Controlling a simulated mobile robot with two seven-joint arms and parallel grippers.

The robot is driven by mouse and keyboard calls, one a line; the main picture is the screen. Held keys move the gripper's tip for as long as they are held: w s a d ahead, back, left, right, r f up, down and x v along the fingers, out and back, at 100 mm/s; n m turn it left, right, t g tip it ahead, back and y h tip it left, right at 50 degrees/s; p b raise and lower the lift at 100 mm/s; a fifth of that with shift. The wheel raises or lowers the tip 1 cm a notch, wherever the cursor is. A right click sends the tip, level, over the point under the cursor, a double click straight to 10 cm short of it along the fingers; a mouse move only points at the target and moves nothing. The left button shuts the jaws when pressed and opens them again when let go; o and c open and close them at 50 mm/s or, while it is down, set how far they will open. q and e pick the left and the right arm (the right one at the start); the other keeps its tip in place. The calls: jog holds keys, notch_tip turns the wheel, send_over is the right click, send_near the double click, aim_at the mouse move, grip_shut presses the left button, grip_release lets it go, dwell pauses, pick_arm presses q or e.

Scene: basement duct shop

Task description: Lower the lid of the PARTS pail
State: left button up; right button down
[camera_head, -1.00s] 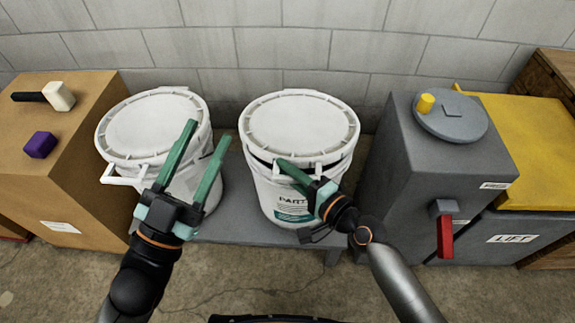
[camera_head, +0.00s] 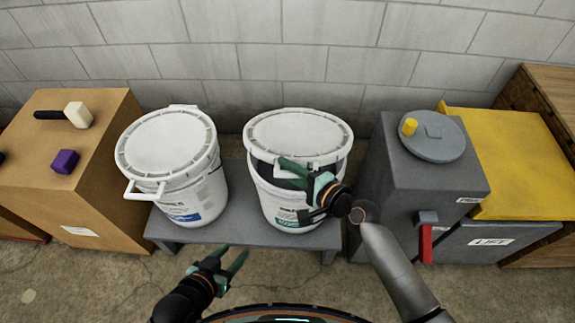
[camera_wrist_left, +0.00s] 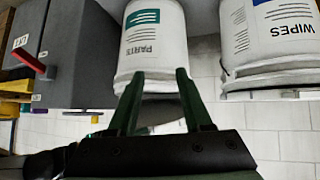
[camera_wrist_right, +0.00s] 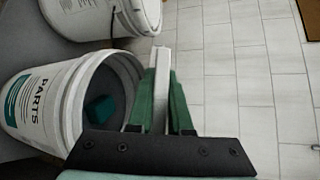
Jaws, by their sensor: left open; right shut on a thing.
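The white PARTS pail (camera_head: 268,196) stands on the grey bench, and its label also shows upside down in the left wrist view (camera_wrist_left: 140,45). Its white lid (camera_head: 298,133) is raised at the front, with a dark gap below it. My right gripper (camera_head: 290,168) is shut on the lid at its front edge; in the right wrist view the lid shows edge-on as a white strip (camera_wrist_right: 161,85) between the fingers. The open pail shows a teal thing (camera_wrist_right: 100,108) inside. My left gripper (camera_head: 234,260) is open and empty, low in front of the bench, apart from the pail.
The WIPES pail (camera_head: 185,195) stands to the left with its lid on. A cardboard-coloured box (camera_head: 100,195) with a mallet (camera_head: 76,115) and a purple block (camera_head: 65,161) is further left. A grey cabinet (camera_head: 395,175) with a red handle (camera_head: 426,243) stands close on the right.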

jog(key=shift+m+h, duration=0.3)
jog(key=w+r+p, duration=0.1)
jog(key=r+p, duration=0.1)
jog(key=w+r+p, duration=0.1)
jog(key=r+p, duration=0.1)
jog(key=w+r+p, duration=0.1)
jog(key=r, duration=0.1)
jog(key=shift+r+p, duration=0.15)
jog(key=shift+p, duration=0.25)
jog(key=shift+w+r, duration=0.15)
pick_arm(q)
jog(key=shift+y, duration=0.3)
jog(key=r, duration=0.1)
jog(key=a+r, duration=0.1)
jog(key=s+r, duration=0.1)
jog(key=r, duration=0.1)
jog(key=shift+a, duration=0.3)
pick_arm(e)
jog(key=c, duration=0.9)
grip_release()
jog(key=shift+g, duration=0.3)
jog(key=shift+o, duration=0.3)
jog(key=shift+f, duration=0.2)
jog(key=shift+s, duration=0.2)
